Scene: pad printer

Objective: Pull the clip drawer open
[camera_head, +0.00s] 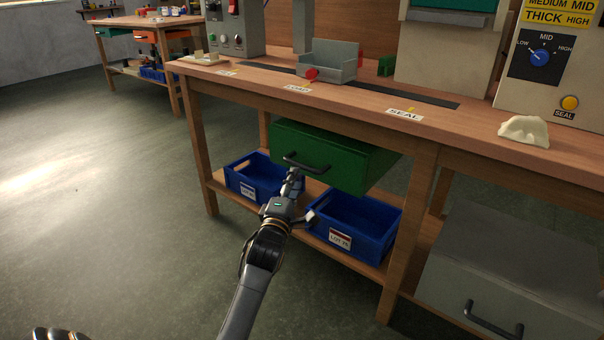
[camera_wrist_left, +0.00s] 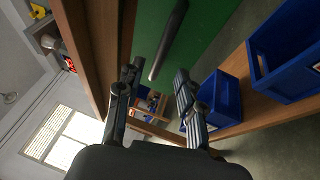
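A green drawer (camera_head: 335,158) hangs under the workbench top and has a black bar handle (camera_head: 303,164) on its front. It looks shut or nearly so; I cannot tell exactly. No label on it is readable. My left gripper (camera_head: 293,180) is just in front of and below the left part of the handle. In the left wrist view, the two fingers (camera_wrist_left: 158,84) are spread apart with nothing held between them. The handle (camera_wrist_left: 168,42) lies just beyond the fingertips, against the green front (camera_wrist_left: 205,25).
Two blue bins, one left (camera_head: 247,187) and one right (camera_head: 372,222), stand on the lower shelf close under the drawer. A grey drawer unit (camera_head: 500,270) with a black handle is at lower right. The workbench top (camera_head: 400,135) overhangs. Floor at left is clear.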

